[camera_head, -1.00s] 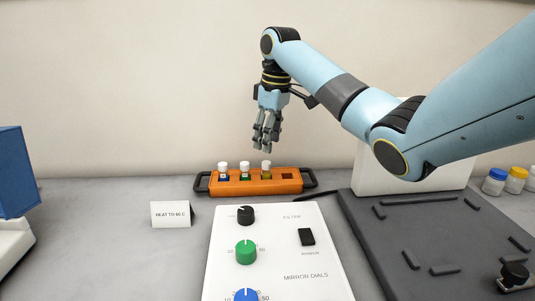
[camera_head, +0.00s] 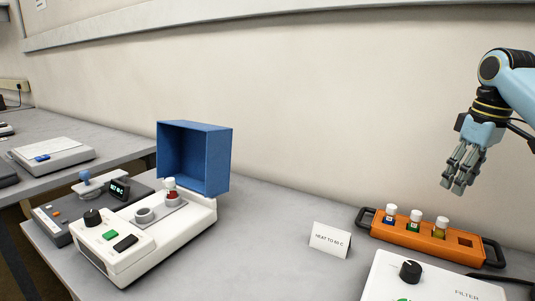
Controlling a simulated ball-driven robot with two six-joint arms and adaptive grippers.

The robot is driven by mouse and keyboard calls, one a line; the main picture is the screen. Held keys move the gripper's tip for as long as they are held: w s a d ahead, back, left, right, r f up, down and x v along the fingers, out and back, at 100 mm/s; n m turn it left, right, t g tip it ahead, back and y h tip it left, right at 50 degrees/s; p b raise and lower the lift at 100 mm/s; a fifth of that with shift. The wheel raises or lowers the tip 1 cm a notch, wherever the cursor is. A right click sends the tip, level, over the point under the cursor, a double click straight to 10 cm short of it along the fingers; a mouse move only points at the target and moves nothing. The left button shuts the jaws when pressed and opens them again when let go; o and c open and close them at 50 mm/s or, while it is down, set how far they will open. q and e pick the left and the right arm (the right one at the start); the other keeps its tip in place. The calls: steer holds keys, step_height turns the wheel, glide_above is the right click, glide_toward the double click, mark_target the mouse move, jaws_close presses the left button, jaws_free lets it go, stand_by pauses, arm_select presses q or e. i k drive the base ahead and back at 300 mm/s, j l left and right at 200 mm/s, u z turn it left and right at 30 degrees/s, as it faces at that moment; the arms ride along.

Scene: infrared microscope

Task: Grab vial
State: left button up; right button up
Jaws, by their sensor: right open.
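My right gripper (camera_head: 456,184) hangs with its fingers pointing down, open and empty, above the orange rack (camera_head: 408,237). The rack's rightmost slot is empty. A red vial (camera_head: 171,193) with a white cap stands in a well of the white heating device (camera_head: 130,255), far to the left of the gripper. A clear gap separates the gripper from all the vials. My left gripper is not in view.
The device's blue lid (camera_head: 208,162) stands open behind the red vial. A sign reading "HEAT TO 60 C" (camera_head: 329,240) stands between device and rack. A white dial panel (camera_head: 430,280) is in front of the rack. The bench between device and sign is clear.

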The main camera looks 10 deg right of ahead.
mark_target(172, 192)
steer(key=k+j, duration=0.55)
steer(key=j, duration=0.15)
steer(key=k+j, duration=0.6)
steer(key=j, duration=0.15)
